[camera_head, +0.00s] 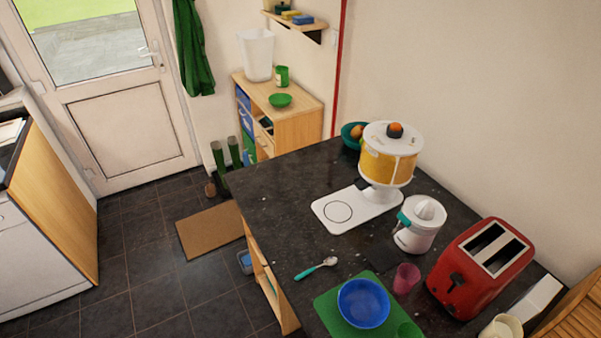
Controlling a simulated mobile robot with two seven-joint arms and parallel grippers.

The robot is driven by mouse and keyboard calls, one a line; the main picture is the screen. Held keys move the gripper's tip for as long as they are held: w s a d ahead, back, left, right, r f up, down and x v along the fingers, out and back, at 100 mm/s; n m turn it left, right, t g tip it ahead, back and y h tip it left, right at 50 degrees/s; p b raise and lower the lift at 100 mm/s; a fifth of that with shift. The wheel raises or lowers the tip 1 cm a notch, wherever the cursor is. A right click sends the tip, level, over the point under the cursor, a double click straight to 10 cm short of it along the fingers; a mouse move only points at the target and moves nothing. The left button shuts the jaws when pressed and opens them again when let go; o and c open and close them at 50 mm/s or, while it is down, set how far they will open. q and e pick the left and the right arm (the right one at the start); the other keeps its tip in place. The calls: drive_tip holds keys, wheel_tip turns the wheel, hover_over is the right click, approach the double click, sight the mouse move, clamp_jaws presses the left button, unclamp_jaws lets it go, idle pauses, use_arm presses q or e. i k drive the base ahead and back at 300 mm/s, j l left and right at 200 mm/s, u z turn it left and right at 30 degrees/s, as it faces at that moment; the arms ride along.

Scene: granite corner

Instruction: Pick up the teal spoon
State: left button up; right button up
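The teal spoon (311,270) lies flat on the dark granite counter (289,209), close to its left edge. Its teal handle points to the lower left and its pale metal bowl to the upper right. Nothing covers it. Neither of my grippers shows in the head view.
A green mat (331,309) with a blue bowl (363,303) lies just below the spoon. A pink cup (406,278), a white juicer (420,224) and a red toaster (481,266) stand to the right. A white-and-yellow dispenser (388,163) stands farther back. Bare counter lies above the spoon.

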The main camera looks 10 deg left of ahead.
sight(331, 261)
drive_tip(key=j+z, duration=0.35)
drive_tip(key=j, duration=0.2)
drive_tip(key=l+u, duration=0.25)
drive_tip(key=l, duration=0.15)
drive_tip(key=l+u, duration=0.25)
drive_tip(key=l, duration=0.2)
drive_tip(key=i+j+z, duration=0.1)
drive_tip(key=i, duration=0.3)
drive_tip(key=i+j+z, duration=0.2)
drive_tip(key=z, duration=0.2)
drive_tip(key=i+j+z, duration=0.15)
drive_tip(key=j+z, duration=0.25)
drive_tip(key=i+j+z, duration=0.15)
drive_tip(key=j+z, duration=0.25)
drive_tip(key=l, duration=0.1)
